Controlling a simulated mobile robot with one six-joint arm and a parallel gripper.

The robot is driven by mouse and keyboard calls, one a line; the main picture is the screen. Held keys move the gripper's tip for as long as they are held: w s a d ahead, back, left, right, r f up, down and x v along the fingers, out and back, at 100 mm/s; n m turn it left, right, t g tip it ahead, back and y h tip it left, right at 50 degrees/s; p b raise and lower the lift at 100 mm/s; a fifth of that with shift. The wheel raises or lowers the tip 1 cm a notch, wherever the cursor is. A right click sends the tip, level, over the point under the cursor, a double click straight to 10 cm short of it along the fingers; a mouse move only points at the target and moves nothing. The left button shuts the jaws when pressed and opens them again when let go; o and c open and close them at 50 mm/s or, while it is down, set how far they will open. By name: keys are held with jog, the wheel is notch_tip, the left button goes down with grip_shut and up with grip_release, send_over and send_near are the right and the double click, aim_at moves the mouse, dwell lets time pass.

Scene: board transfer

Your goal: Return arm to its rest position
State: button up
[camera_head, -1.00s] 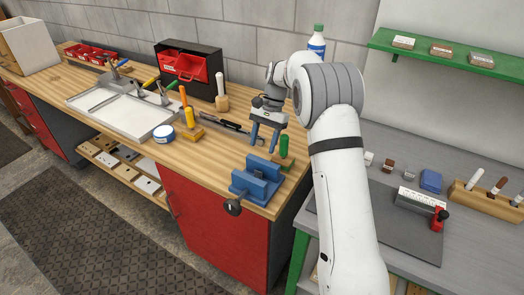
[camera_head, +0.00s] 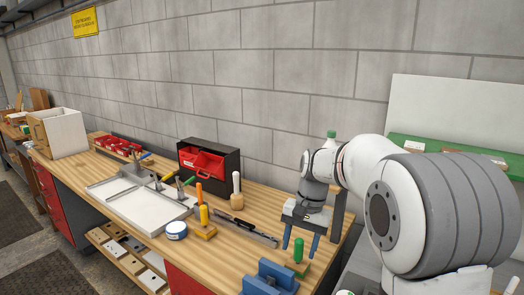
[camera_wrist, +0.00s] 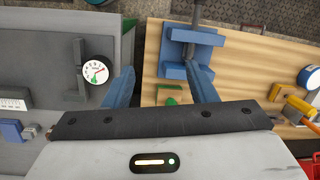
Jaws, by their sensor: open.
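My gripper (camera_head: 301,240) hangs over the right end of the wooden workbench (camera_head: 135,222), its two blue fingers pointing down.
A black cabinet with red bins (camera_head: 207,162), a white tray (camera_head: 130,205), a round tin (camera_head: 176,230) and several handled tools stand on the bench. A grey table (camera_wrist: 50,65) with a dial gauge (camera_wrist: 95,70) lies beside it. A block wall stands behind.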

jog(key=s+d+n+t+h, duration=0.1)
jog(key=s+d+n+t, duration=0.1)
jog(key=s, duration=0.9)
jog(key=s+d+n+t, duration=0.2)
jog(key=s+d, duration=0.1)
jog(key=s, duration=0.8)
jog(key=shift+s+d+t+h, duration=0.25)
jog(key=shift+d+t+h, duration=0.05)
jog(key=shift+d+h, duration=0.1)
